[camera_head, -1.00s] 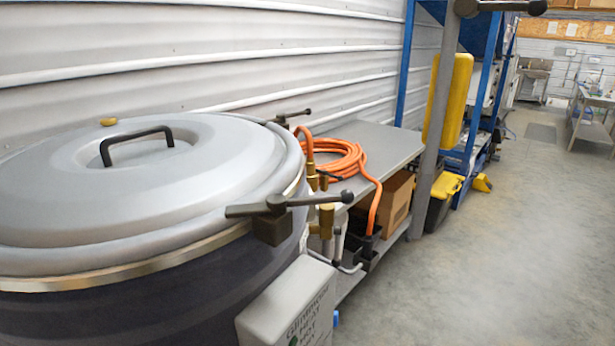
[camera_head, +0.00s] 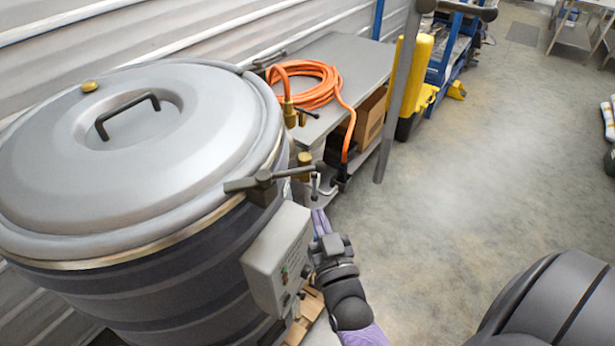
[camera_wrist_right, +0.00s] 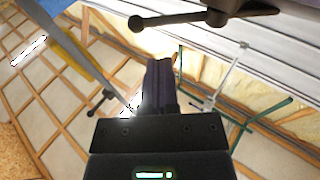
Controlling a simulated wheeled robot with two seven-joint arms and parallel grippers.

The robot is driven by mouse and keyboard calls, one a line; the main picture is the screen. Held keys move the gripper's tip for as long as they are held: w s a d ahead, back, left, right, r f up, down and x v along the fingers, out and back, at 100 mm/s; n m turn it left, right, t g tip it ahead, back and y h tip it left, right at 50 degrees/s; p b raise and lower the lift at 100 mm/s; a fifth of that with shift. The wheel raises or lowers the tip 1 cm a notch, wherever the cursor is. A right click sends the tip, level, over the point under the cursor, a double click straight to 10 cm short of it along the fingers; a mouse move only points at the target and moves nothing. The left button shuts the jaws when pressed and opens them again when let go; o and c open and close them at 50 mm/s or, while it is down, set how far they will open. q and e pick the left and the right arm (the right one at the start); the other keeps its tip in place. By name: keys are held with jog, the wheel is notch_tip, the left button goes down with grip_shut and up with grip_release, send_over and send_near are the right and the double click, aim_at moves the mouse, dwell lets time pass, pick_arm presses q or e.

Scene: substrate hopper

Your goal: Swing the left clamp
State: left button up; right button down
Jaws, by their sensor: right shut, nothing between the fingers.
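The grey-lidded hopper (camera_head: 150,150) fills the left of the head view. A dark clamp with a bar handle (camera_head: 262,184) sits at its near right rim, the handle pointing out to the right. Another clamp (camera_head: 267,61) shows at the far rim. I cannot tell which one the task calls left. My right gripper (camera_head: 320,222) is shut and empty, below and right of the near clamp, apart from it, beside the control box. In the right wrist view its closed fingers (camera_wrist_right: 159,88) point up, and a dark ball-ended clamp handle (camera_wrist_right: 205,17) shows beyond them. My left gripper is out of view.
A grey control box (camera_head: 278,262) juts from the hopper close to my right gripper. A bench (camera_head: 350,65) with a coiled orange hose (camera_head: 315,88) stands behind, with a grey post (camera_head: 401,90) at its end. The floor to the right is mostly clear.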

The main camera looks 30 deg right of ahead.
aim_at(276, 176)
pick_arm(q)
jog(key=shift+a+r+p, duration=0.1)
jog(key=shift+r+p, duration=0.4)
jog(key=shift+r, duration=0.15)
pick_arm(e)
jog(key=x, duration=0.8)
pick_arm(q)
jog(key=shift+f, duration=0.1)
